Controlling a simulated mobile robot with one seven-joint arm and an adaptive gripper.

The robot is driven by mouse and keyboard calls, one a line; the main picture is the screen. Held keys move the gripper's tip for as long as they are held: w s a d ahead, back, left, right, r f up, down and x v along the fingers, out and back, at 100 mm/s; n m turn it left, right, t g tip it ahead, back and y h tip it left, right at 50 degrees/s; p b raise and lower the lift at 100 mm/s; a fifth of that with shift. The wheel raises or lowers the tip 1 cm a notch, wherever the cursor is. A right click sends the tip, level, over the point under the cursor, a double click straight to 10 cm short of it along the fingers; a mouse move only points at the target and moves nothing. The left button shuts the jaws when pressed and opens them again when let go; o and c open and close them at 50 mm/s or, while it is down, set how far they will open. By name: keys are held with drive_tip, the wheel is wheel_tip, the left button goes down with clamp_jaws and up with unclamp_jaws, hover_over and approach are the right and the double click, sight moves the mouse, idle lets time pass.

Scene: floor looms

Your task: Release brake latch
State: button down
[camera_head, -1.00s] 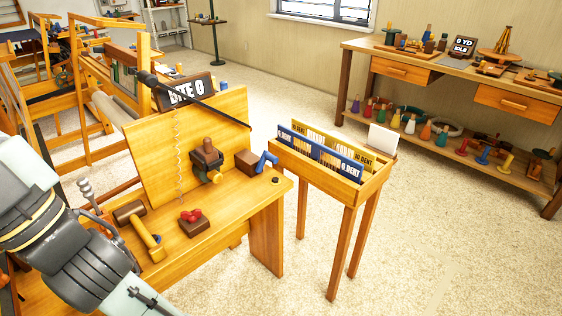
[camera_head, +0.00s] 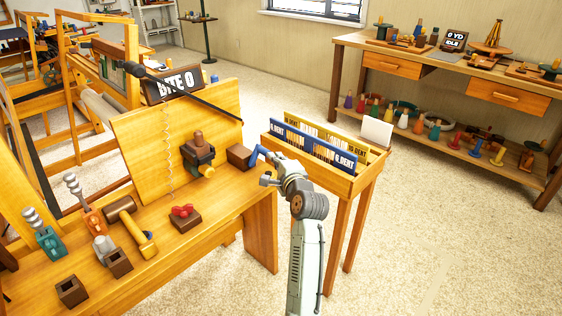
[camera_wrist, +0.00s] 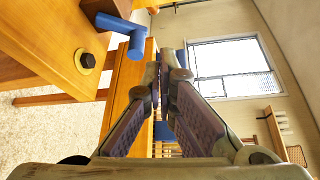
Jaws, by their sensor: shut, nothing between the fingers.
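A blue crank-shaped handle (camera_head: 257,155) sticks out of a brown block (camera_head: 239,157) at the right end of the wooden bench. I cannot tell for sure which part is the brake latch. My gripper (camera_head: 266,180) is just below and right of the blue handle, by the bench's right edge. In the wrist view my gripper (camera_wrist: 157,78) is shut and empty, its tips close together. There the blue handle (camera_wrist: 112,24) is up and left of the tips, apart from them. A black knob on a yellow ring (camera_wrist: 86,60) shows on the bench beside it.
A red-knobbed block (camera_head: 185,214), a mallet (camera_head: 136,228) and several tools stand on the bench (camera_head: 170,262). A slanted board (camera_head: 150,150) rises behind. A reed rack (camera_head: 372,186) stands close right of my gripper. Open floor (camera_head: 430,250) lies further right.

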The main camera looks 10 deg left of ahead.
drive_tip(key=d+f+m+g, duration=0.1)
drive_tip(key=d+f+m, duration=0.1)
drive_tip(key=d+f, duration=0.2)
drive_tip(key=shift+w+d+f+h, duration=0.25)
drive_tip(key=shift+f+h, duration=0.05)
drive_tip(key=shift+f, duration=0.1)
drive_tip(key=x, duration=1)
drive_tip(key=shift+r+p, duration=0.1)
drive_tip(key=shift+p, duration=0.25)
